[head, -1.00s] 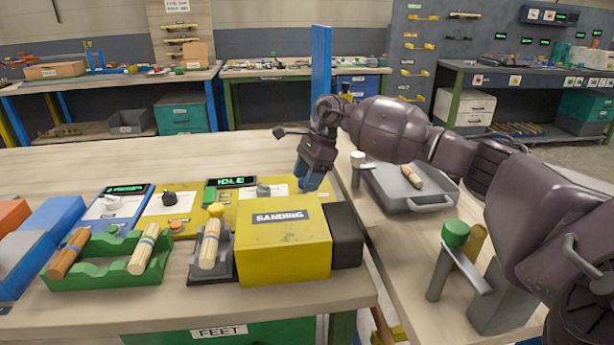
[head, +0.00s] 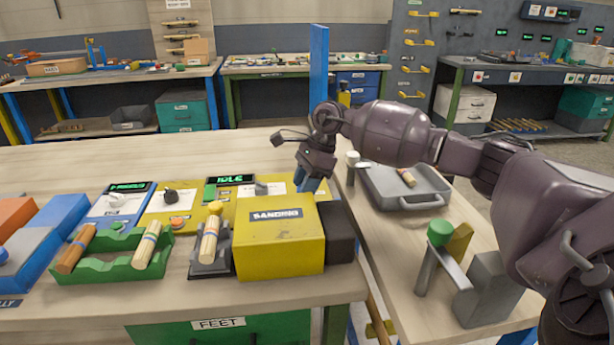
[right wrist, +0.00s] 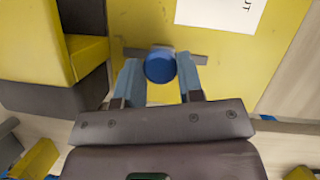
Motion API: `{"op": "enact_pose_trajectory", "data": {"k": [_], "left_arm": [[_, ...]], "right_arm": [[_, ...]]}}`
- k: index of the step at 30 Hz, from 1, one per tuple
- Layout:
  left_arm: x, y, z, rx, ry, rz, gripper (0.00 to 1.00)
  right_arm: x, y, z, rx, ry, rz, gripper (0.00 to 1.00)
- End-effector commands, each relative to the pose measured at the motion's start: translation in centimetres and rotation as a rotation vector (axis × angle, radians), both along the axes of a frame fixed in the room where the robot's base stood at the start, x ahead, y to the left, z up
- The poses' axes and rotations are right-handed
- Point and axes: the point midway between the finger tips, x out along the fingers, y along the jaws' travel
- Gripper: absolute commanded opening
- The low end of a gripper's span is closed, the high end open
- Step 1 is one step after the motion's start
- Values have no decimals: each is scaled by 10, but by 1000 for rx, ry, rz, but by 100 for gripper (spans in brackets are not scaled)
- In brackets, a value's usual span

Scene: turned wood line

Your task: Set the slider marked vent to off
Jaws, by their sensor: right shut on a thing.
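My right gripper (head: 309,186) is at the right end of the yellow panel (head: 230,204), behind the yellow sanding box (head: 278,245). In the right wrist view my right gripper (right wrist: 160,80) is shut on a round blue knob (right wrist: 159,67). The knob sits at a short grey slot (right wrist: 200,58) in the yellow panel, with slot showing on both sides of it. A white label (right wrist: 222,12) near it shows only the letters "UT"; I cannot read the word vent or off. My left gripper is not in view.
The yellow panel also carries a black knob (head: 170,196) and a display (head: 231,179) reading IDLE. A green rack (head: 112,262) with wooden pieces stands left of the sanding box. A grey tray (head: 440,186) lies on the right table.

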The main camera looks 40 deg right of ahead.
Motion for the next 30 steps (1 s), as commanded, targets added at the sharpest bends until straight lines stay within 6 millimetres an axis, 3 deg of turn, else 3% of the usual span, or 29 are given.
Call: {"op": "enact_pose_trajectory", "data": {"k": [5, 6, 10, 21, 30], "left_arm": [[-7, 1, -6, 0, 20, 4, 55], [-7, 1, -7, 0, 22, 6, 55], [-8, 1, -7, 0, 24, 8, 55], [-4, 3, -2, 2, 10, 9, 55], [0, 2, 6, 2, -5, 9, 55]], "right_arm": [[1, -1, 0, 0, -1, -1, 0], [1, -1, 0, 0, -1, -1, 39], [1, -1, 0, 0, -1, -1, 59], [1, -2, 5, -1, -2, -2, 60], [-4, -19, 49, -2, -7, -3, 60]]}}
